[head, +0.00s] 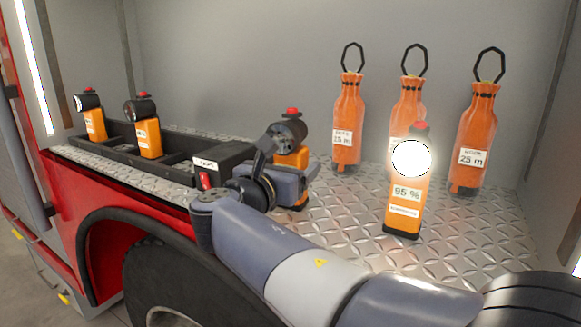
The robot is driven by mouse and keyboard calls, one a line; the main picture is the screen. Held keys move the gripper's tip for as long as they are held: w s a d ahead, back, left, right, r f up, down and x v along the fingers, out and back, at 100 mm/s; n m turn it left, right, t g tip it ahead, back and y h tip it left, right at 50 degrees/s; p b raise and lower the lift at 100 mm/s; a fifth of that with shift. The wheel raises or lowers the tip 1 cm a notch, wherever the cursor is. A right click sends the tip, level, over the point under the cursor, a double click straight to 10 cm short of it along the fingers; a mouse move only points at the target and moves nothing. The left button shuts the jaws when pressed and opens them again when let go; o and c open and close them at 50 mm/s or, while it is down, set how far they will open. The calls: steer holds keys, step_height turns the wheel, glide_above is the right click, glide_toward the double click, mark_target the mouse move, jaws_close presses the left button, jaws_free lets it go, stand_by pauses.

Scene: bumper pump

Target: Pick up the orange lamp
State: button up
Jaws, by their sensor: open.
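Several orange lamps with black heads and red knobs are in view. One lamp (292,158) stands upright on the tread plate just right of the black rack, its lower part largely hidden by my gripper (309,178). My gripper is open, level with that lamp's lower body. I cannot tell whether the fingers are around the lamp or just in front of it. A second lamp (404,203) stands free to the right, its light on, with a "95 %" label. Two more lamps, a left one (95,122) and a right one (149,138), sit in the rack.
The black rack (118,140) has compartments and a small red part at its near end. Three orange "25 m" bags with black loops, left (347,125), middle (408,100) and right (475,138), stand behind the lit lamp. Tread plate (345,205) between the lamps is clear.

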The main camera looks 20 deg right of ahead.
steer(key=shift+x, duration=1.25)
steer(key=shift+c, duration=0.4)
steer(key=c, duration=1.4)
